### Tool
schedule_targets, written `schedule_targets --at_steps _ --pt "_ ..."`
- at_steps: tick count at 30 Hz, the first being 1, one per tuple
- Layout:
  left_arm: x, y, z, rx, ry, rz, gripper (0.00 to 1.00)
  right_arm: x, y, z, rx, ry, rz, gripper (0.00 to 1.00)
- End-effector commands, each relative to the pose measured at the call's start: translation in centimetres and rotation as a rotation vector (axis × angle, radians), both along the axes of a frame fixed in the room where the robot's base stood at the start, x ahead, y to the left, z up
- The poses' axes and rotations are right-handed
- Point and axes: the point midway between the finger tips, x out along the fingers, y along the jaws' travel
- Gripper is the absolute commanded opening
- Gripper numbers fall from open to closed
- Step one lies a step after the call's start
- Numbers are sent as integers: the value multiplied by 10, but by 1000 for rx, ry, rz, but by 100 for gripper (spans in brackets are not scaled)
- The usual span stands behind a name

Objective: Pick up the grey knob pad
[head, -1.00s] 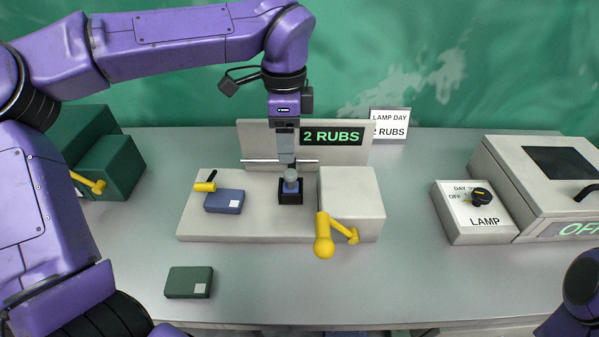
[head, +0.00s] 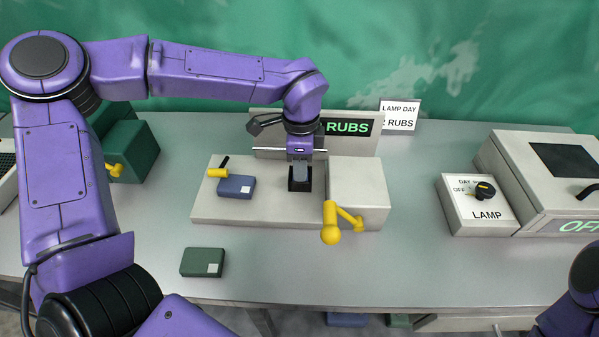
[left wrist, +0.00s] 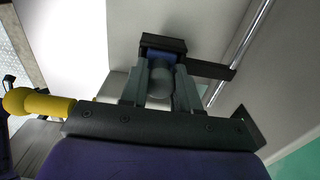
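The grey knob (left wrist: 160,82) shows in the left wrist view, with a blue pad (left wrist: 160,56) under it in a black square holder (left wrist: 163,42). In the head view the black holder (head: 300,186) stands on the pale base, and my gripper hides most of the pad. My left gripper (head: 300,170) points straight down over the holder. In the left wrist view its two fingers (left wrist: 161,88) stand on either side of the knob. Whether they touch it cannot be told. My right gripper is out of view.
A beige block (head: 358,185) with a yellow handle (head: 331,222) stands just right of the holder. A blue box (head: 236,187) lies on the base to its left. A horizontal bar (left wrist: 240,52) runs close behind. A green box (head: 202,262) lies in front on the bare table.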

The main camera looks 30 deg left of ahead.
Motion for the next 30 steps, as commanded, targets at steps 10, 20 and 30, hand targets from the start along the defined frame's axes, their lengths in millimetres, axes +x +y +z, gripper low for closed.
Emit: schedule_targets --at_steps 10,20,30 --pt "0 0 1 0 0 1 1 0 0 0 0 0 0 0" --pt "-7 -10 42 0 -5 -2 1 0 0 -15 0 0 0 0" --pt "-56 -70 103 3 -4 -2 1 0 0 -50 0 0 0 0"
